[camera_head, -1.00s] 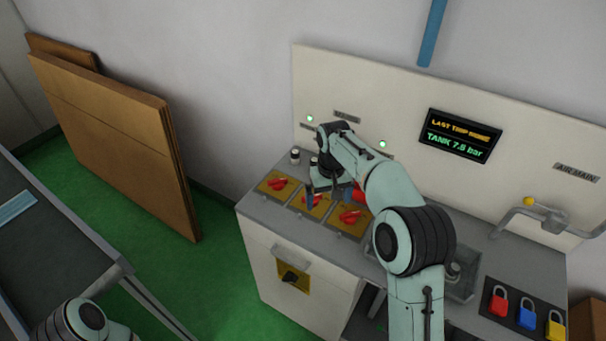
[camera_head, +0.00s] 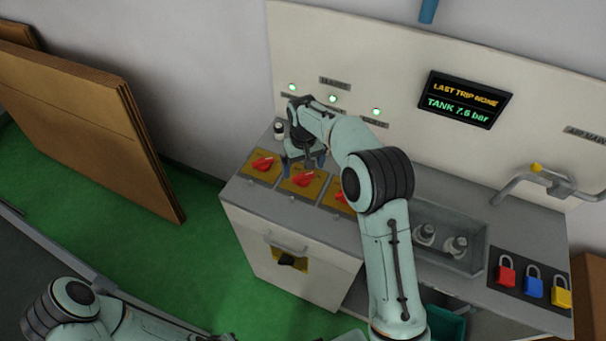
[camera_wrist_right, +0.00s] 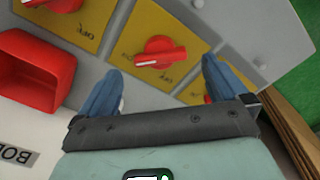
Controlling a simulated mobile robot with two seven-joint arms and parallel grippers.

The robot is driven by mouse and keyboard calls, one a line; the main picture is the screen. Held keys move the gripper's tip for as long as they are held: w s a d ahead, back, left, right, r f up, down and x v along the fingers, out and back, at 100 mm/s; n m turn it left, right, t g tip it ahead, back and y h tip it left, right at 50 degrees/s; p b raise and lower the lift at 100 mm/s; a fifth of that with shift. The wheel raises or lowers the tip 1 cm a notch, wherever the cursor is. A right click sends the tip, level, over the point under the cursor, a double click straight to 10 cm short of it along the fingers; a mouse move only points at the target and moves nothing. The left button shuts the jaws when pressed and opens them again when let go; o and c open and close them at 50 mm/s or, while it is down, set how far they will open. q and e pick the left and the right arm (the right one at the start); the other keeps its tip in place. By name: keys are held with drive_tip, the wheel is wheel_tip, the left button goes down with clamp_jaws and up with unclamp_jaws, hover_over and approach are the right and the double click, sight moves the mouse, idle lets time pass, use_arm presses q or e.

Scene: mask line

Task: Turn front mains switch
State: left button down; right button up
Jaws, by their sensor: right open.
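A black switch on a yellow plate (camera_head: 289,261) is on the front face of the cabinet, below a grey handle. Red rotary knobs on yellow plates line the cabinet top: a left one (camera_head: 263,163), a middle one (camera_head: 303,178) and a right one (camera_head: 343,197), partly behind my arm. My right gripper (camera_head: 304,162) is open above the top, close to the middle knob. In the right wrist view a red knob (camera_wrist_right: 160,52) shows beyond and between the open blue fingertips (camera_wrist_right: 160,82), with no visible grip on it. My left gripper is outside the view; only arm links show.
A red box (camera_wrist_right: 38,70) stands beside the plates. A back panel with green lamps and a display (camera_head: 464,99) rises behind. Padlocks (camera_head: 533,288), a grey tray (camera_head: 470,228) and a pipe valve (camera_head: 555,182) are at right. Brown boards (camera_head: 80,125) lean left; green floor is open between.

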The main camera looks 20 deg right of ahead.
sight(303, 175)
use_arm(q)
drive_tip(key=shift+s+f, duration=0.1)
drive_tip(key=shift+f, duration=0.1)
use_arm(e)
drive_tip(key=shift+w+f, duration=0.1)
drive_tip(key=shift+f, duration=2.05)
drive_tip(key=c, duration=1)
